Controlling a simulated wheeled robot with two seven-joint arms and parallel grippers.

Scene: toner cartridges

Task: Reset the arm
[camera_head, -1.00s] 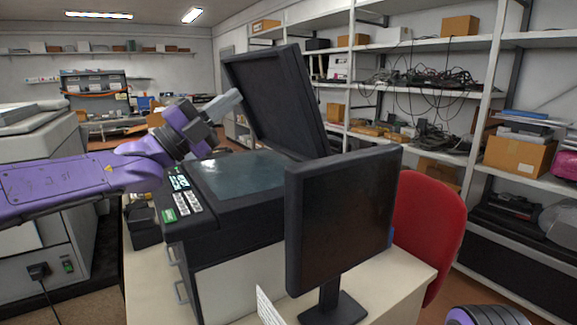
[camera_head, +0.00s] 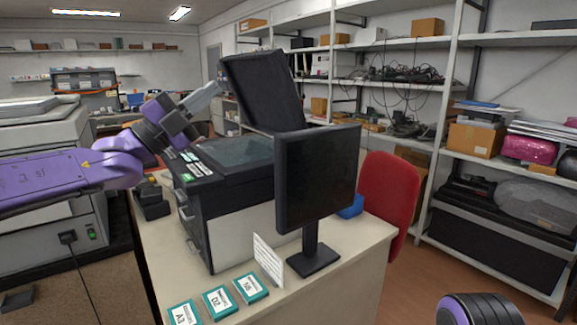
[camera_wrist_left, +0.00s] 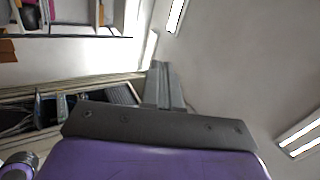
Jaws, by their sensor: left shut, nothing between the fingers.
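My left arm comes in from the left in the head view, purple with dark joints. Its grey left gripper (camera_head: 207,92) is raised, with fingers shut and empty. It appears beside the copier's raised black lid (camera_head: 262,92) and above its glass; the gap in depth is hard to judge. In the left wrist view the closed grey fingers (camera_wrist_left: 165,84) point up against the ceiling. A purple and black part at the lower right of the head view seems to be my right arm; its gripper is out of frame.
The black and white copier (camera_head: 240,222) stands on a pale table (camera_head: 345,285) with a dark monitor (camera_head: 318,178) and teal-edged labelled cards (camera_head: 218,302). A red chair (camera_head: 392,195) is behind. Shelves (camera_head: 490,172) line the right; a larger grey machine (camera_head: 45,135) stands left.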

